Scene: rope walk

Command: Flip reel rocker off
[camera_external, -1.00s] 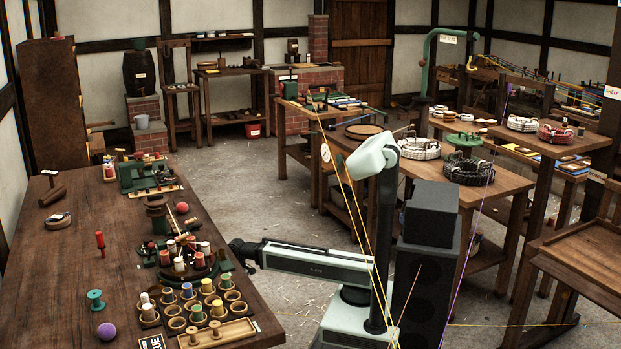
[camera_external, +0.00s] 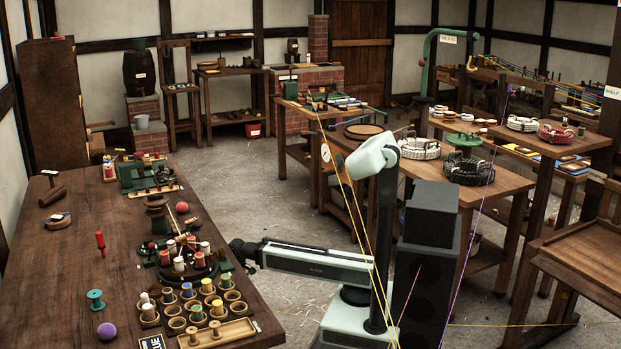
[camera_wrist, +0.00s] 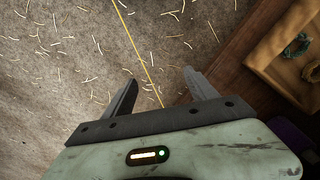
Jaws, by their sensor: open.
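My gripper (camera_external: 240,252) hangs just right of the long left workbench's edge, close to a dark round stand of coloured bobbins (camera_external: 187,267). In the wrist view my gripper (camera_wrist: 160,88) has its two fingers spread, with nothing between them. The floor shows beyond the fingers. A green machine (camera_external: 146,176) sits farther back on the bench. I cannot make out the reel rocker or its position in either view.
A yellow line (camera_wrist: 137,50) crosses the wrist view. Straw-strewn floor (camera_external: 255,190) lies open beyond the bench.

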